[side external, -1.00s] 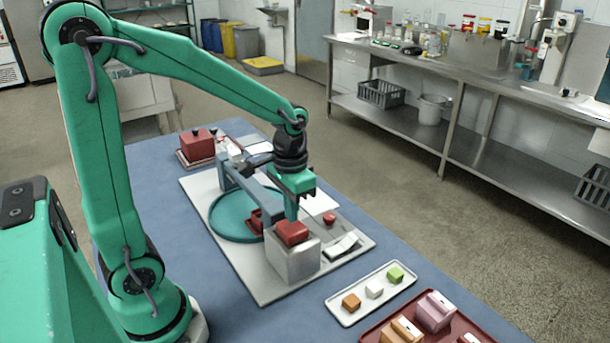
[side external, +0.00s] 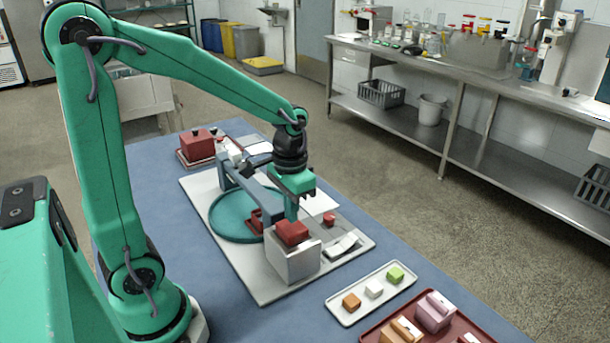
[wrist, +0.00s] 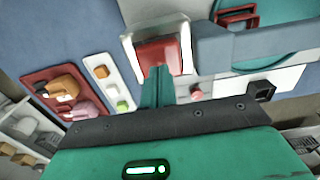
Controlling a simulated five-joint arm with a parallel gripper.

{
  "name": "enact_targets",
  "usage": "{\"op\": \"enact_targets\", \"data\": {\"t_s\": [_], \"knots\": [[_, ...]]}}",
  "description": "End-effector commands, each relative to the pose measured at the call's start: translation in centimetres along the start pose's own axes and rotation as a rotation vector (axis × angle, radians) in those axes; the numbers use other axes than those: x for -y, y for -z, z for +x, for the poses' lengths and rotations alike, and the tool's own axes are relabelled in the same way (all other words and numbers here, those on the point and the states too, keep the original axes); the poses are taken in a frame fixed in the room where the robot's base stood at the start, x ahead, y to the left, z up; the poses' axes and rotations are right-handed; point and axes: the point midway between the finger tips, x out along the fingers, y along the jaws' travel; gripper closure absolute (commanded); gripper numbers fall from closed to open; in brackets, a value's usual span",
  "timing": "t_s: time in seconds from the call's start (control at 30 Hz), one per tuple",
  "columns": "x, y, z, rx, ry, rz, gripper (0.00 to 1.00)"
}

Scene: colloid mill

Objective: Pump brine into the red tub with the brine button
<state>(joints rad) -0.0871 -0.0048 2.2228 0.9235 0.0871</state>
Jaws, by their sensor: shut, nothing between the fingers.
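A large red push block (side external: 292,233) sits on top of a pale grey box (side external: 292,262) at the front of the white board. It also shows in the wrist view (wrist: 160,52); no label on it is readable. My gripper (side external: 291,216) is shut and empty, pointing down at the block's top; I cannot tell whether the fingertips touch it. In the wrist view the closed fingers (wrist: 157,72) overlap the block's near edge. A small red open tub (side external: 256,218) is on the teal turntable (side external: 221,227), partly hidden by the grey beam. It shows in the wrist view too (wrist: 236,17).
A small red knob (side external: 329,219) and a white rocker (side external: 343,245) are right of the box. A grey-blue beam (side external: 238,180) crosses above the turntable. A white tray (side external: 347,312) with small blocks and a red tray (side external: 378,336) lie at the front right.

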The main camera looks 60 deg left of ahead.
Motion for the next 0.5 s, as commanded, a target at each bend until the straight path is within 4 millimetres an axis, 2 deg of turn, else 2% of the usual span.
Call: {"op": "enact_targets", "data": {"t_s": [0.5], "knots": [[0.0, 0.01, 0.73, 0.0, 0.0, 0.0, 1.0]]}}
